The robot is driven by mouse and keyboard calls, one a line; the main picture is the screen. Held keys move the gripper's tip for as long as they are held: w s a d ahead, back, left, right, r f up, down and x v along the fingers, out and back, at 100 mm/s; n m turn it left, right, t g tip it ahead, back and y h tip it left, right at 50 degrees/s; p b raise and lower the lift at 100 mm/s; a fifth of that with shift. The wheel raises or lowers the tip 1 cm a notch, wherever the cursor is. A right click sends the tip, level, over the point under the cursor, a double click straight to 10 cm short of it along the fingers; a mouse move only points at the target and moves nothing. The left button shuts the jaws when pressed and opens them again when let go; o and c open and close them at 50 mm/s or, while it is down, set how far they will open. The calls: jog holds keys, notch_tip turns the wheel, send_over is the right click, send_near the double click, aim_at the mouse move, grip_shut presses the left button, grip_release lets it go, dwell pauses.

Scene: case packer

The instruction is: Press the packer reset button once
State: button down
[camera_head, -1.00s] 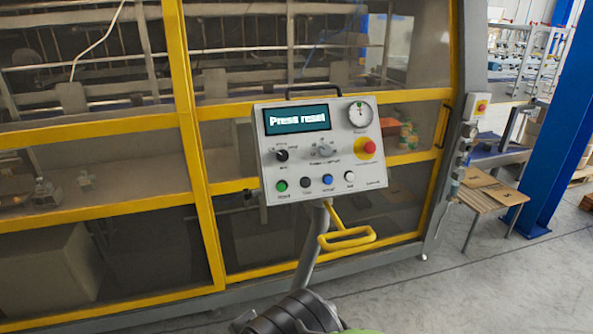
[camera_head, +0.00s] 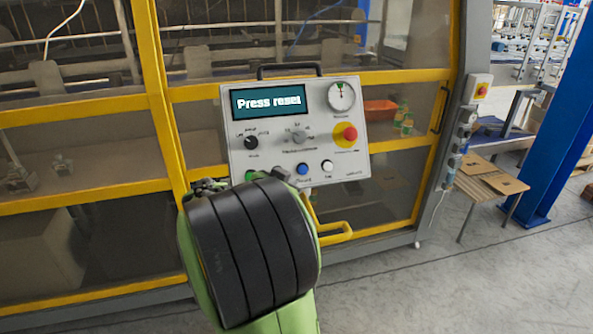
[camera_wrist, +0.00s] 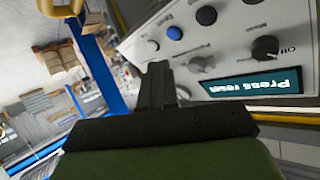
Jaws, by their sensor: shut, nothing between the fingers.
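The grey control panel (camera_head: 240,150) stands on a post, and its display (camera_head: 268,102) reads "Press reset". Along its lower edge are a blue button (camera_head: 302,168), a white button (camera_head: 327,166), a dark button and a partly covered green one. In the wrist view my gripper (camera_wrist: 158,68) is shut and empty, pointing towards the panel. There the blue button (camera_wrist: 174,33) and white button (camera_wrist: 152,46) lie beyond the fingertips, with no visible contact. In the head view my arm hides most of the gripper.
A red emergency stop (camera_head: 349,134), knobs and a dial sit on the panel. A yellow handle (camera_head: 335,234) sticks out below it. The yellow-framed machine guard stands behind. A small table (camera_head: 480,185) and blue column (camera_head: 555,130) are at the right.

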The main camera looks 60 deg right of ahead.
aim_at(303, 171)
jog(key=s+d+m+g+h, duration=0.2)
jog(key=s+d, duration=0.1)
jog(key=d, duration=0.3)
jog(key=shift+r+h, duration=0.3)
jog(key=shift+r, duration=0.1)
jog(key=shift+d, duration=0.1)
jog(key=w+d+f, duration=0.4)
jog(key=shift+w+d+p, duration=0.15)
jog(key=shift+d+p, duration=0.2)
jog(key=shift+d, duration=0.05)
jog(key=shift+w+d+f, duration=0.25)
jog(key=shift+w+d, duration=0.15)
jog(key=shift+f+b, duration=0.1)
jog(key=shift+b, duration=0.25)
dwell(0.8)
jog(key=shift+w+d+f+b, duration=0.1)
jog(key=shift+w+d+b, duration=0.15)
jog(key=shift+b, duration=0.1)
